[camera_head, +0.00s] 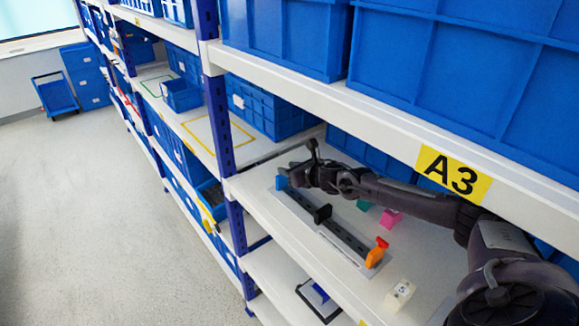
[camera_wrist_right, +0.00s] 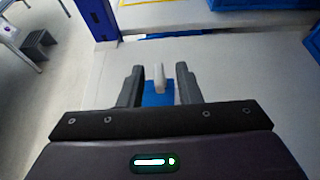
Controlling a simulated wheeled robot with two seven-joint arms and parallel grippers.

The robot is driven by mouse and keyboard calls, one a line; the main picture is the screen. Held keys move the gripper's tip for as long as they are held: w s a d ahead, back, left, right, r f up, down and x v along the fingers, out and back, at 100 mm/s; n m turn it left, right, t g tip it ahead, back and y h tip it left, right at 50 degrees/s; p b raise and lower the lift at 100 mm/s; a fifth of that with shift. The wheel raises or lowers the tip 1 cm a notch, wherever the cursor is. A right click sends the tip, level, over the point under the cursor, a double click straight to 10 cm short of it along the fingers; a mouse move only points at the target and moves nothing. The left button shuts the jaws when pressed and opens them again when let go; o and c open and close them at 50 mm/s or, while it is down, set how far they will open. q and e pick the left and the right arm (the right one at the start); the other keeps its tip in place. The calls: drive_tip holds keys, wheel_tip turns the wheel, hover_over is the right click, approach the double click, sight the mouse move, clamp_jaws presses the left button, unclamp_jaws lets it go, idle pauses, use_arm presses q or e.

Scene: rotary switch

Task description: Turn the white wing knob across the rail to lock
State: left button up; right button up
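The white wing knob (camera_wrist_right: 158,77) shows in the right wrist view as a narrow upright shape on a blue base (camera_wrist_right: 157,96). My right gripper (camera_wrist_right: 159,68) is open, with one finger on each side of the knob; gaps show between them. In the head view, my right gripper (camera_head: 291,173) is at the far end of the grey rail (camera_head: 346,236), just over the blue base (camera_head: 281,183), and hides the knob there. A black block (camera_head: 322,213) sits mid-rail and an orange base with a red knob (camera_head: 381,243) at the near end. My left gripper is not in view.
A pink block (camera_head: 390,218), a green block (camera_head: 364,205) and a white cube (camera_head: 400,293) lie on the same white shelf, right of the rail. A shelf beam with an A3 label (camera_head: 453,175) runs above my arm. A blue post (camera_head: 235,225) stands left.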

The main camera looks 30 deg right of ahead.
drive_tip(key=shift+a, duration=0.1)
drive_tip(key=shift+w, duration=0.1)
drive_tip(key=shift+c, duration=0.4)
clamp_jaws()
